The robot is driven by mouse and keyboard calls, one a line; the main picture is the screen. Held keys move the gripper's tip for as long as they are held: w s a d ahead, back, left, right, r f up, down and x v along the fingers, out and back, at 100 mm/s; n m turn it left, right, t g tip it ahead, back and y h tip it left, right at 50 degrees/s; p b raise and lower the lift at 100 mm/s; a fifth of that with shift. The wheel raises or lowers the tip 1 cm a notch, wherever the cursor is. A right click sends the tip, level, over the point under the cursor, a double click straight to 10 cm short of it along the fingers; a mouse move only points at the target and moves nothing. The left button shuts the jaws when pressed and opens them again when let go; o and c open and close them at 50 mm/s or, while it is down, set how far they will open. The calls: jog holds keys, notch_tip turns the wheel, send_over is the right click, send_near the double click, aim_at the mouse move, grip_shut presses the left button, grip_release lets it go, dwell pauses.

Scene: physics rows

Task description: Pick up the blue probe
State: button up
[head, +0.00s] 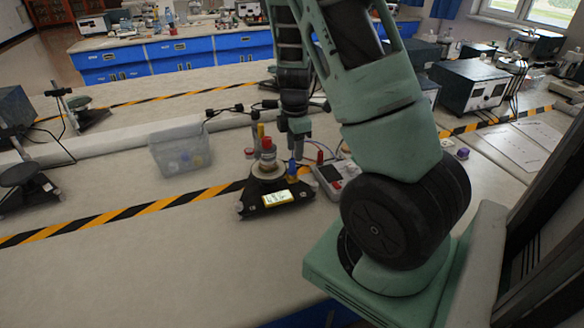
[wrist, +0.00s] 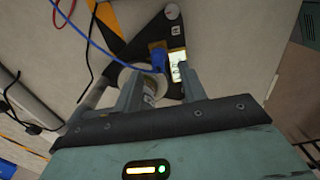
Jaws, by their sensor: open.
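The blue probe (head: 291,168) stands on the black triangular base (head: 252,207) of a small instrument with a lit display. In the wrist view, the blue probe (wrist: 159,58) with its blue cable shows beyond and roughly between my fingertips. My gripper (head: 296,146) is above the right side of the instrument, pointing down. In the wrist view, my gripper (wrist: 158,80) has its fingers apart, with no grip on the probe visible. The probe's lower end is hard to make out.
A red-topped post (head: 267,144) stands on the instrument. A white and grey meter (head: 335,178) with a red plug is close on the right. A clear bin (head: 181,150) stands at the left. Black cables run behind. The table front left is clear.

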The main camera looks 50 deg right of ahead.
aim_at(292, 160)
jog(key=shift+w+a+f+p, duration=0.1)
jog(key=shift+f+p, duration=0.1)
jog(key=shift+f, duration=0.7)
jog(key=shift+w+a+f+p, duration=0.1)
jog(key=shift+w+f+p, duration=0.05)
jog(key=shift+f, duration=0.75)
jog(key=shift+w+f+p, duration=0.1)
jog(key=shift+f+p, duration=0.1)
jog(key=shift+f, duration=0.7)
grip_shut()
